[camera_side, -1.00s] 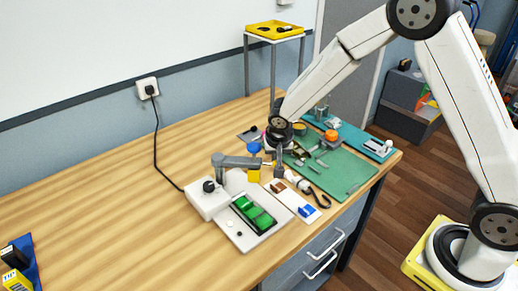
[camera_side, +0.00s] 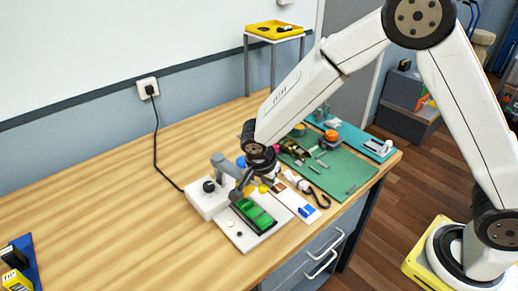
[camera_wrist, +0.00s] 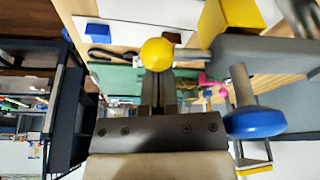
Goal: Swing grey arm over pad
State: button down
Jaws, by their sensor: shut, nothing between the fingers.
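The grey arm (camera_side: 227,168) stands on a white base with a black knob (camera_side: 208,186). It points forward right, its outer end partly hidden by my gripper near the back end of the green pad (camera_side: 256,213). In the wrist view the grey arm (camera_wrist: 265,56) lies right of my fingers, with a yellow block (camera_wrist: 229,18) beside it. My gripper (camera_wrist: 158,92) is shut and empty. A yellow ball (camera_wrist: 157,54) appears just past its fingertips; whether they touch it is unclear. In the side view my gripper is low beside the arm.
A blue disc (camera_wrist: 254,123) shows close on the right in the wrist view. Right of the pad lie a white card with a blue piece (camera_side: 306,210) and a dark hook (camera_side: 322,199). A green mat (camera_side: 340,175) holds small parts. The left table is mostly clear.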

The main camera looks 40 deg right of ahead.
jog(key=shift+s+a+m, duration=0.1)
jog(key=shift+a+m, duration=0.2)
jog(key=shift+a, duration=0.25)
jog(key=shift+s+a, duration=0.15)
jog(key=shift+a, duration=0.7)
jog(key=shift+d+f, duration=0.1)
jog(key=shift+d, duration=0.35)
jog(key=d, duration=0.3)
jog(key=shift+w+f, duration=0.25)
jog(key=shift+w, duration=0.15)
jog(key=v, duration=1)
jog(key=shift+w, duration=0.2)
